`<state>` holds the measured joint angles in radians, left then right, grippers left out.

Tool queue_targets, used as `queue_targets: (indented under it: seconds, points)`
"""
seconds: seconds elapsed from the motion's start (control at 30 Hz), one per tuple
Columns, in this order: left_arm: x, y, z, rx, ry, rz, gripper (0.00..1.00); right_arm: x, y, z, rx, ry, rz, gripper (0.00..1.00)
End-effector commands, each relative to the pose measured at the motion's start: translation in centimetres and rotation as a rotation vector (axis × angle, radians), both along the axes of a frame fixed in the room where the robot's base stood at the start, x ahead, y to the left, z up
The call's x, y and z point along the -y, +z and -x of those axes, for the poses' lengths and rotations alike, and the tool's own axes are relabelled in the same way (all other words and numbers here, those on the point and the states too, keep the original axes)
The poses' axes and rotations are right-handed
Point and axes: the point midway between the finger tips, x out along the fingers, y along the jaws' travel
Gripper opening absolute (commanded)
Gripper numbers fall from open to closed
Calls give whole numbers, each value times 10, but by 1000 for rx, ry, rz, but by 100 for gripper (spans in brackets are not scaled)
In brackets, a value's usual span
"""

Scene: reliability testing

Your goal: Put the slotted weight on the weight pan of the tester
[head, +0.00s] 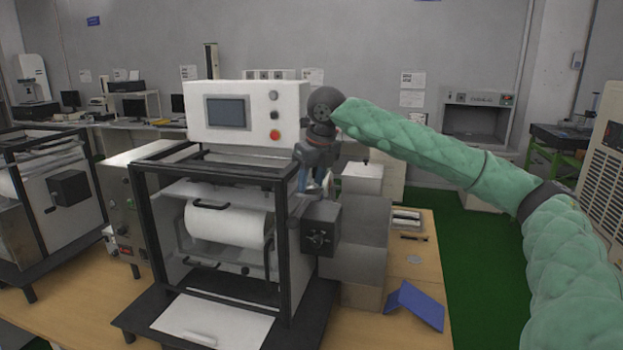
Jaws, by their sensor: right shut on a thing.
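The tester (290,270) is a black-framed machine with a white roll inside and a white control box (245,112) on top. My right gripper (311,190) points down at the tester's upper right corner, just above a dark box with a knob (321,229). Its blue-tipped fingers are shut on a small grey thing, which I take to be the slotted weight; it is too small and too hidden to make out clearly. I cannot pick out the weight pan, and the wrist and frame cover part of that corner. My left gripper is out of view.
Grey boxes (356,245) stand close behind the gripper. Another black-framed machine (50,200) is at left.

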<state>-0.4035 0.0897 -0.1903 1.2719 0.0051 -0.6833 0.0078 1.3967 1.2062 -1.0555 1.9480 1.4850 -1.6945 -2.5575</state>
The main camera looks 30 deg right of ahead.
Motion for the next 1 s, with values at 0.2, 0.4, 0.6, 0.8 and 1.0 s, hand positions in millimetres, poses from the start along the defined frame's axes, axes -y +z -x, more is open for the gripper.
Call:
queue_targets:
  seconds: [0.2,0.4,0.6,0.8,1.0]
  points:
    - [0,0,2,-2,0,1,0,0,-4,0,-1,0,0,8]
    - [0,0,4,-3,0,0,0,0,-7,0,0,0,0,8]
    - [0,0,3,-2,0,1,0,0,-9,0,0,0,0,8]
    - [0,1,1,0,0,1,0,0,-8,0,0,0,0,46]
    - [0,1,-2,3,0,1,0,0,-8,0,0,0,0,66]
